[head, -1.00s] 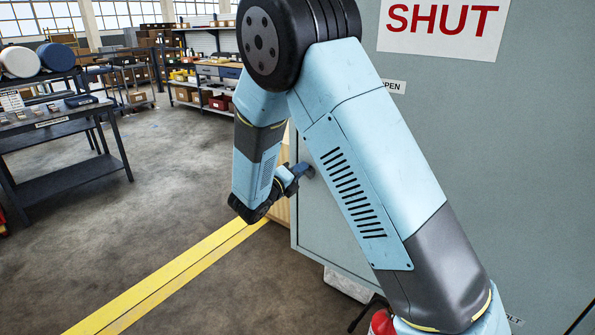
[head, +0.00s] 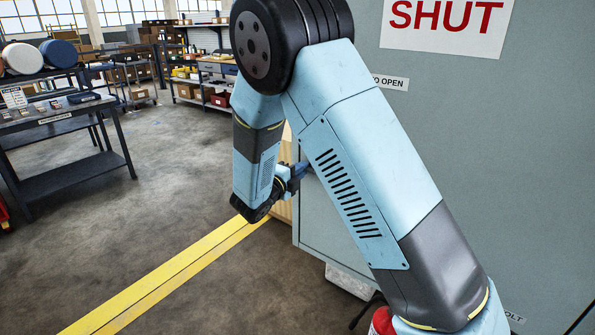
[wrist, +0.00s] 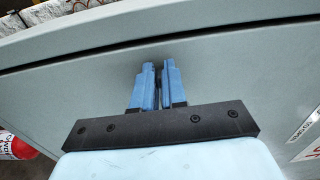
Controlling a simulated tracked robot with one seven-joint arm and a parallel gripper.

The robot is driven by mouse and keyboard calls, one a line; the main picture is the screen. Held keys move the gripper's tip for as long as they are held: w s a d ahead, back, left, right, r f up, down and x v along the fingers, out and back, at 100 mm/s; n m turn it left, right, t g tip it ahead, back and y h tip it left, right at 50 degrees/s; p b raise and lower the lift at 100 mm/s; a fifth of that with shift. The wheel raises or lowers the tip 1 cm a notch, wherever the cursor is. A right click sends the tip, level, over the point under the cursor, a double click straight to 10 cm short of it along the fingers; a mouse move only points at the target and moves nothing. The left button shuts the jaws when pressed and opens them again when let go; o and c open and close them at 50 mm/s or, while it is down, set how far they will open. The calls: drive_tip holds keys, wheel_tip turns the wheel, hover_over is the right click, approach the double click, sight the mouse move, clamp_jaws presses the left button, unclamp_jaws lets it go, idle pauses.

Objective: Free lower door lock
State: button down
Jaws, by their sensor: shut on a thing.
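The grey-green door (head: 470,150) fills the right of the head view, with a red SHUT sign (head: 445,20). It also fills most of the wrist view (wrist: 80,100). My gripper (head: 306,168) is at the door face near its left edge, partly behind my arm. In the wrist view its two blue fingers (wrist: 158,68) point at the door and are nearly together, closed on a small part at the panel. That part, the lower door lock, is almost wholly hidden between the fingertips.
A dark seam (wrist: 190,42) runs along the door edge near my fingertips. A red extinguisher (wrist: 14,146) stands near the door. A yellow floor stripe (head: 170,275) crosses the open floor at left. A dark bench (head: 75,180) stands beyond.

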drive_tip(key=shift+a+f, duration=0.1)
drive_tip(key=shift+f, duration=0.05)
drive_tip(key=c, duration=1.2)
unclamp_jaws()
drive_tip(key=v, duration=1.3)
drive_tip(key=shift+s+a, duration=0.15)
drive_tip(key=shift+s, duration=0.1)
